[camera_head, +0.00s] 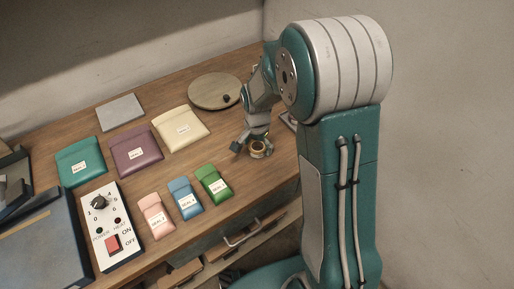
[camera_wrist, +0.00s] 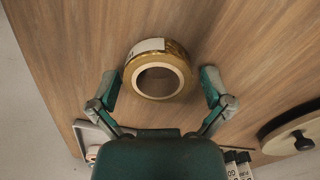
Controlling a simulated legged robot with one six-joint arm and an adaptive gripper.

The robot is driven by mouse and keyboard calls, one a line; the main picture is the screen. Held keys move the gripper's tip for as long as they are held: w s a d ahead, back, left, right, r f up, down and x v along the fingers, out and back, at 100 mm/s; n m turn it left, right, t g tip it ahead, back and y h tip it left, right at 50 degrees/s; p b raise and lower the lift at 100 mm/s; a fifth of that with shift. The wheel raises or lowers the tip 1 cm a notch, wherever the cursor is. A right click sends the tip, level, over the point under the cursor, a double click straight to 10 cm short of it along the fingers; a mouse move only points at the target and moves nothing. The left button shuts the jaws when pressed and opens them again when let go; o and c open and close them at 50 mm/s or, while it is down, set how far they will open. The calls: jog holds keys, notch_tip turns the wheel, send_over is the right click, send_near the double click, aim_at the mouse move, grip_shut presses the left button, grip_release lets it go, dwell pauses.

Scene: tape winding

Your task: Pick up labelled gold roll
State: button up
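The gold roll (camera_wrist: 158,70) lies flat on the wooden table, with a white label on its upper left side in the wrist view. It also shows in the head view (camera_head: 261,150), partly covered by my gripper. My gripper (camera_wrist: 160,83) is open, with one finger on either side of the roll. Small gaps show between the fingers and the roll, so it is not held. In the head view my gripper (camera_head: 252,147) is low over the table beside the roll.
A round wooden disc with a dark knob (camera_head: 214,92) lies behind the gripper. Several coloured pouches, such as a green one (camera_head: 213,184) and a cream one (camera_head: 182,129), lie left. A control box (camera_head: 111,227) stands front left. A grey plate (camera_head: 119,111) lies at the back.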

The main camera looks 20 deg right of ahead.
jog(key=c, duration=0.6)
jog(key=shift+o, duration=0.2)
jog(key=shift+d, duration=0.1)
